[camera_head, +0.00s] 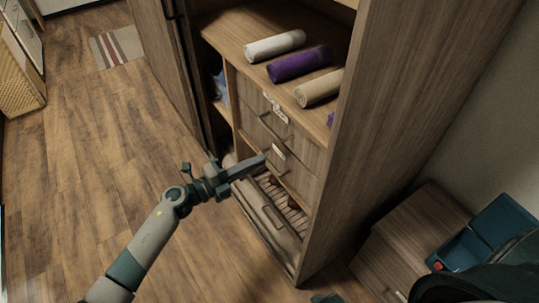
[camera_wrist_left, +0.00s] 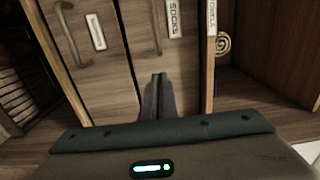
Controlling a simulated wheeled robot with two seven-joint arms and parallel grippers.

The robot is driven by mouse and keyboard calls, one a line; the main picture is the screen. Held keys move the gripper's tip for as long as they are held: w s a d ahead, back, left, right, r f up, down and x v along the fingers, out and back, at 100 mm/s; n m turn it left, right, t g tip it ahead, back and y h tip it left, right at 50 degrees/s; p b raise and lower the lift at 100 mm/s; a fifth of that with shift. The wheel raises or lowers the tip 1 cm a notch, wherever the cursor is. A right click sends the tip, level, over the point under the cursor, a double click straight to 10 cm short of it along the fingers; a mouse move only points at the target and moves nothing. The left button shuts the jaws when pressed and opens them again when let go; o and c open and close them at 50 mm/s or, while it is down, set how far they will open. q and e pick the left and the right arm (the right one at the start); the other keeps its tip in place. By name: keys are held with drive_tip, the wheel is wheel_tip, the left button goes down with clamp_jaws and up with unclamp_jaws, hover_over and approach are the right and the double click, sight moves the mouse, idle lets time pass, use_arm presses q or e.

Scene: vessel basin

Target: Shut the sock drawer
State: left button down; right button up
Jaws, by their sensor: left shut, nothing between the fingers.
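The sock drawer (camera_wrist_left: 176,55) carries a label reading SOCKS in the left wrist view. In the head view it is the upper drawer (camera_head: 252,97) of the wardrobe, just under the shelf. Its front looks about flush, but I cannot tell if a small gap is left. My left gripper (camera_head: 262,161) is shut and empty, in front of the drawer stack. Its fingers (camera_wrist_left: 157,92) point at the sock drawer's front in the left wrist view; I cannot tell if they touch it. My right gripper is not in view.
A lower drawer (camera_head: 262,215) stands open with striped contents, below my left gripper. A middle drawer (camera_wrist_left: 88,70) has its own label and handle. White, purple and beige rolls (camera_head: 298,65) lie on the shelf above. Wooden floor (camera_head: 90,150) is clear on the left.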

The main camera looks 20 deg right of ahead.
use_arm(q)
drive_tip(key=shift+v, duration=1.1)
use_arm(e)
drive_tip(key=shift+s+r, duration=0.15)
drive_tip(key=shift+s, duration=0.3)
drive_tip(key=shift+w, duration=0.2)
use_arm(q)
drive_tip(key=shift+a+f, duration=0.1)
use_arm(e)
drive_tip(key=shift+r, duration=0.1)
